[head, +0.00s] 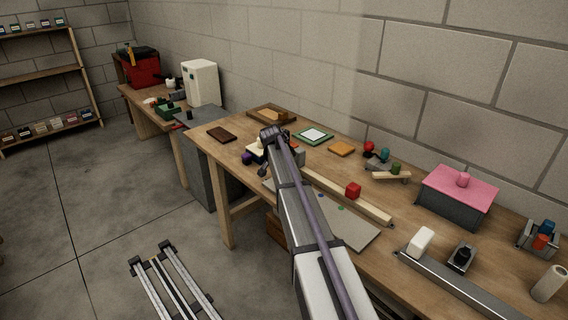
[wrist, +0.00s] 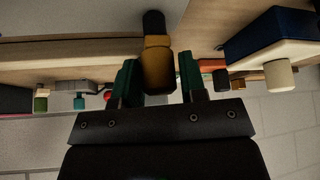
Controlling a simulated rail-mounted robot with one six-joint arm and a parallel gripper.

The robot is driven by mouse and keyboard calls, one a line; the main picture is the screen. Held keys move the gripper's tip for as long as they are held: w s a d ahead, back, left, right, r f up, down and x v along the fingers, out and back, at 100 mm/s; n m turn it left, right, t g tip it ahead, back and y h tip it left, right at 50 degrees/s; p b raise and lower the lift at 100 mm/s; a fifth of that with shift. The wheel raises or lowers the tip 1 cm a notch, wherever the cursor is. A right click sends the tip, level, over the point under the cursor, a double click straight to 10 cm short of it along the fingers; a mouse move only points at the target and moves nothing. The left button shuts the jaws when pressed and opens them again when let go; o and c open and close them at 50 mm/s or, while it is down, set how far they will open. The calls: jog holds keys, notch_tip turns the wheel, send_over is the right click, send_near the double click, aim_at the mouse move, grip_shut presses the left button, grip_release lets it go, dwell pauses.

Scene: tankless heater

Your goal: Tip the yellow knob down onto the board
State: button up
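The yellow knob (wrist: 158,66) has a dark rounded end (wrist: 153,22) and shows in the middle of the wrist view. My gripper (wrist: 158,80) has its two green fingers on either side of the knob. A narrow gap shows at the right finger; the left finger is very close to the knob, and I cannot tell if it touches. A pale wooden board-like surface (wrist: 70,52) lies left of the knob in the wrist view; I cannot tell if it is the board. In the head view my arm hides the knob and the fingertips.
The wooden workbench (head: 230,150) holds a long wooden bar with a red block (head: 353,190), a green-framed square (head: 313,135), an orange pad (head: 341,149) and a pink-topped box (head: 458,195). A block wall stands behind.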

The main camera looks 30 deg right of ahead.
jog(key=o, duration=0.3)
jog(key=p+v, duration=0.9)
jog(key=v, duration=0.1)
jog(key=shift+r, duration=0.4)
jog(key=shift+s+a, duration=0.1)
